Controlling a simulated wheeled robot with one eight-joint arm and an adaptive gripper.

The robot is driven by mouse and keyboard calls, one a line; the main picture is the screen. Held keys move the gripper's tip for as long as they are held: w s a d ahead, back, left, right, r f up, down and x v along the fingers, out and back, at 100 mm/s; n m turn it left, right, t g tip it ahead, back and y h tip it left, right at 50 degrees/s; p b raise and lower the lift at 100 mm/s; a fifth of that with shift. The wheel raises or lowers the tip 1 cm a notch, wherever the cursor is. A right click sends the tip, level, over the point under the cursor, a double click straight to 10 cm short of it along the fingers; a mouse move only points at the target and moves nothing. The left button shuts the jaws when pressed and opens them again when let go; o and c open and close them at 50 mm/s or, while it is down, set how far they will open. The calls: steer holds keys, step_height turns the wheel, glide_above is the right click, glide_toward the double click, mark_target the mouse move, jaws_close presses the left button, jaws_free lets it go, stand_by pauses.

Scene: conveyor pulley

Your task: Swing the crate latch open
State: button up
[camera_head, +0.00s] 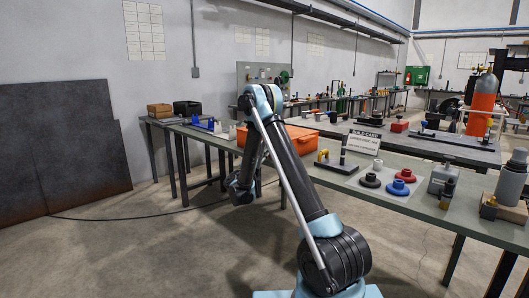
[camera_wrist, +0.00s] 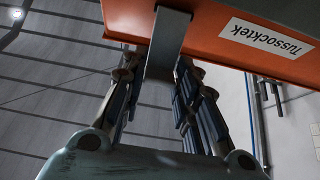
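The orange crate (camera_head: 299,138) stands on the workbench behind my arm in the head view. In the wrist view, the crate (camera_wrist: 235,40) fills the top and bears a white label reading "Tussocktek", upside down. A grey metal latch (camera_wrist: 168,45) shows as a flat strip on the crate's side. My gripper (camera_wrist: 157,68) is open, with a finger on each side of the latch's end. A gap shows on the left side; whether the right finger touches the latch I cannot tell. In the head view my arm hides the gripper and the latch.
A side table (camera_head: 160,122) with boxes stands left. Floor in front is clear.

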steer(key=o, duration=0.3)
steer(key=shift+o, duration=0.2)
steer(key=v, duration=1.2)
steer(key=shift+w, duration=0.1)
